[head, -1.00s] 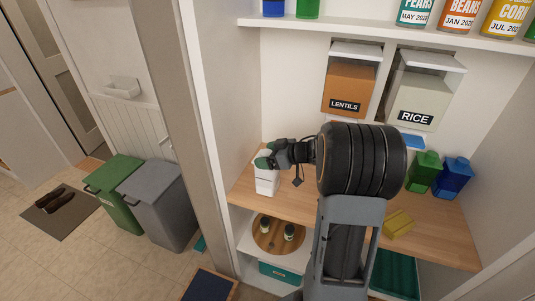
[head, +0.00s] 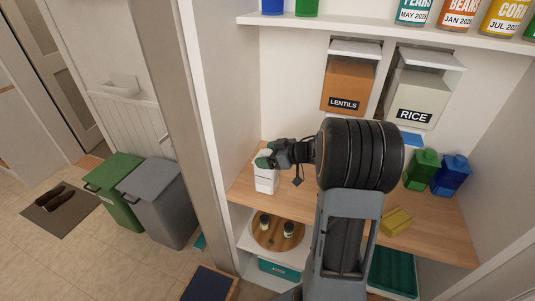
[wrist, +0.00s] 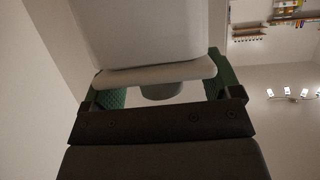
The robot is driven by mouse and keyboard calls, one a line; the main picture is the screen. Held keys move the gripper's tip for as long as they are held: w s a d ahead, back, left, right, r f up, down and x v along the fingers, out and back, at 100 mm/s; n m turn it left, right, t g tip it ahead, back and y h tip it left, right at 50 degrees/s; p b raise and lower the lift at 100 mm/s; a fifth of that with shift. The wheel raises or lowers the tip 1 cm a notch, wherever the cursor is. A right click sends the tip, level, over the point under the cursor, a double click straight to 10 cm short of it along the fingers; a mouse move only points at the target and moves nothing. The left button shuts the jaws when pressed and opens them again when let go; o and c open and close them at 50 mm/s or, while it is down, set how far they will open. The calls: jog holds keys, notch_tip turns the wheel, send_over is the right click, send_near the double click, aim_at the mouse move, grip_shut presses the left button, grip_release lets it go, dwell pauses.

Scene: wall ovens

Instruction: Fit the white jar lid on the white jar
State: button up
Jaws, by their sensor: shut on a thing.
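The white jar (head: 266,185) stands upright on the wooden counter at the left, close to the side wall. My gripper (head: 264,161) is at its top, with green finger pads. In the wrist view the white jar lid (wrist: 150,76) lies between the two green fingers of my gripper (wrist: 165,95), which are shut on it. Its round knob (wrist: 162,91) faces the gripper. The pale jar body (wrist: 145,30) fills the view just beyond the lid. The lid looks against or very near the jar's mouth; I cannot tell whether it is seated.
Lentils (head: 347,86) and rice (head: 417,98) bins hang at the back. A green container (head: 422,171), a blue container (head: 451,175) and a yellow block (head: 397,221) are on the counter's right. A round wooden tray (head: 270,242) with small jars is below.

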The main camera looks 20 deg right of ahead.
jog(key=o, duration=0.7)
jog(key=shift+o, duration=0.2)
jog(key=v, duration=1.3)
jog(key=shift+s+d+r, duration=0.15)
jog(key=shift+s+r, duration=0.1)
jog(key=shift+s, duration=0.05)
